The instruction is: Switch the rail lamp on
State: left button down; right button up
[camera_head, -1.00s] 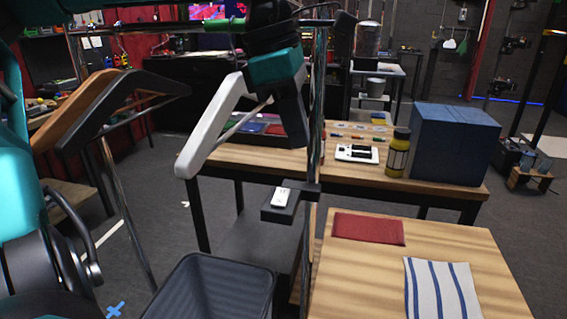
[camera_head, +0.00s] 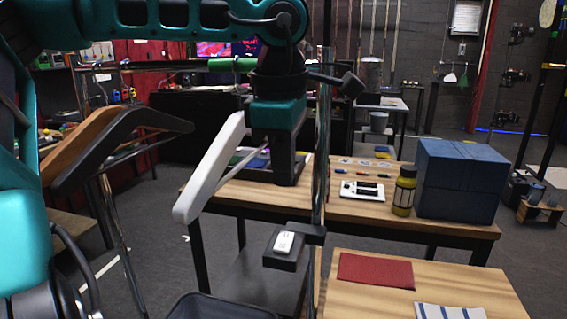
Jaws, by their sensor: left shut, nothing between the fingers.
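A white switch (camera_head: 284,242) sits on a small black bracket (camera_head: 310,233) on the rail's upright post (camera_head: 321,130). A dark lamp-like head (camera_head: 349,84) is on an arm higher on the same post; I see no light from it. My left gripper (camera_head: 288,180) is shut and empty. It points down above the switch, clear of it in the picture, left of the post and in front of part of a white hanger (camera_head: 205,180). My right gripper is not in view.
A wooden table behind carries a blue box (camera_head: 457,180) and a yellow bottle (camera_head: 404,190). A nearer table at the bottom right holds a red cloth (camera_head: 375,270) and a striped cloth (camera_head: 450,312). A dark bin (camera_head: 215,308) stands below.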

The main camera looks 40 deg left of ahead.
aim_at(283, 242)
pick_arm(q)
jog(key=f, duration=0.7)
jog(key=w+f, duration=0.1)
jog(key=f, duration=0.2)
jog(key=shift+w+a+f, duration=0.1)
jog(key=shift+a+f, duration=0.05)
jog(key=shift+a, duration=0.2)
jog(key=shift+w+a+f+g, duration=0.15)
jog(key=shift+f+g, duration=0.1)
jog(key=shift+g, duration=0.15)
jog(key=shift+s, duration=0.2)
jog(key=shift+s+d+f+b, duration=0.1)
jog(key=shift+d+b, duration=0.15)
jog(key=shift+b, duration=0.05)
jog(key=shift+s+d, duration=0.25)
jog(key=shift+s, duration=0.3)
